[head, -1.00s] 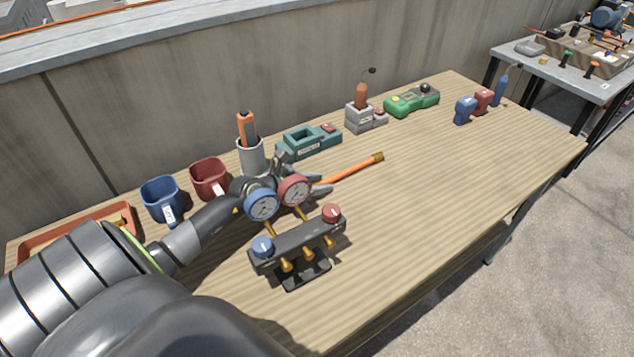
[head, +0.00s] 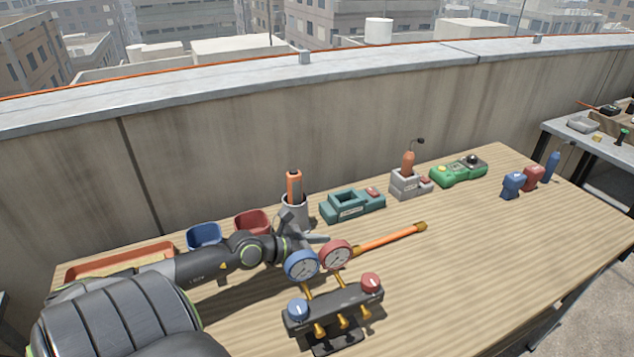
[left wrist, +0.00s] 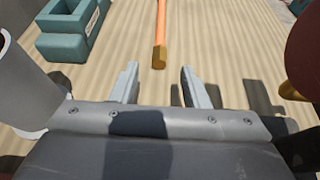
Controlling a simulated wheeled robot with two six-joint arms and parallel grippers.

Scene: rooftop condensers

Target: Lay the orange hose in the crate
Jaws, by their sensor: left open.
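The orange hose (head: 390,239) lies on the wooden bench behind the gauge set, with a brass end at its right. In the left wrist view a brass-ended stretch of the hose (left wrist: 161,30) lies just beyond the fingertips, roughly between their lines. My left gripper (head: 322,243) is open and empty, over the bench behind the gauges, which partly hide it; its parted fingers (left wrist: 160,72) show in the wrist view. A low terracotta tray (head: 82,272) at the left may be the crate; a wooden box (head: 619,124) stands on the far table. My right gripper is out of view.
A gauge manifold (head: 333,309) stands close in front of my left gripper. A grey cup (head: 294,214) with an orange-handled tool, blue and red cups (head: 204,235), a teal holder (head: 352,205) and other devices line the back. The bench's right middle is clear.

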